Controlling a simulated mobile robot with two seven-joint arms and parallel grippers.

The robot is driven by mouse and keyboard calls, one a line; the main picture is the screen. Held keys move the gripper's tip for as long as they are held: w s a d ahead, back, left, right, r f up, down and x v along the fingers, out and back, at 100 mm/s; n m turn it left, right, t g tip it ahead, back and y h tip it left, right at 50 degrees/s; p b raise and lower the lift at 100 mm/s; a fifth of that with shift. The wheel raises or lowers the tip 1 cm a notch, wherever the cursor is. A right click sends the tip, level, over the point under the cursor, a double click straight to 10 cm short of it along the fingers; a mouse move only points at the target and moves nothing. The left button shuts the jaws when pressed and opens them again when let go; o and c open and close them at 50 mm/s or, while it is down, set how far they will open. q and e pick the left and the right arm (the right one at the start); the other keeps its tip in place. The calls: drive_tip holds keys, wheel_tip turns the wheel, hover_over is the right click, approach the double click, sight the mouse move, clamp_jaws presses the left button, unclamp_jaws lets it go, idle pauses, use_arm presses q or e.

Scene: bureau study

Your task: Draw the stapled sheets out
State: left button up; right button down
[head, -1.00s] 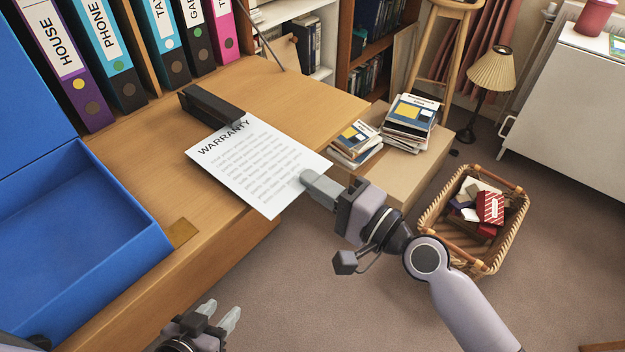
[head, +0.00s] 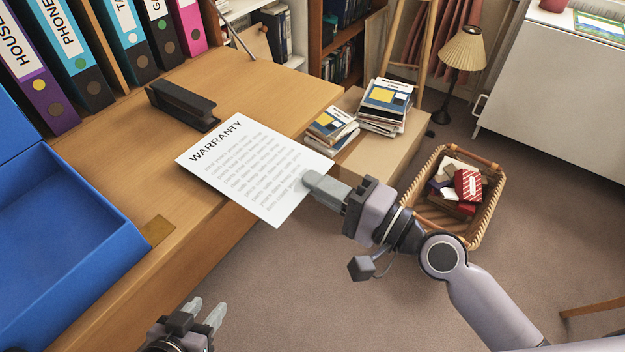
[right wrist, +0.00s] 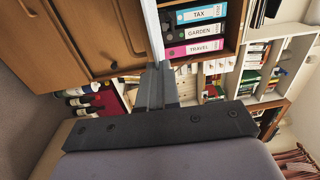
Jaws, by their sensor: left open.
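The white sheets headed "WARRANTY" (head: 250,170) are at the desk's right edge, their near part out past it. My right gripper (head: 312,182) is shut on their right edge. In the right wrist view the sheets (right wrist: 152,32) show edge-on as a thin white strip between my fingers (right wrist: 156,85). The black stapler (head: 183,104) lies on the desk just beyond the sheets' top edge, and the whole heading is uncovered. I cannot tell whether its near end still touches the paper. A staple is too small to make out. My left gripper (head: 206,310) is open and empty, low in front of the desk.
An open blue box (head: 130,235) stands at the desk's left. Binders (head: 30,70) line the back. Right of the desk, a lower box-like surface (head: 375,158) bears stacks of booklets (head: 385,105). A wicker basket (head: 485,220) stands on the floor. The carpet in front is clear.

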drive_tip(key=shift+b+v, duration=0.5)
drive_tip(key=shift+v, duration=1.55)
drive_tip(key=shift+r, duration=0.25)
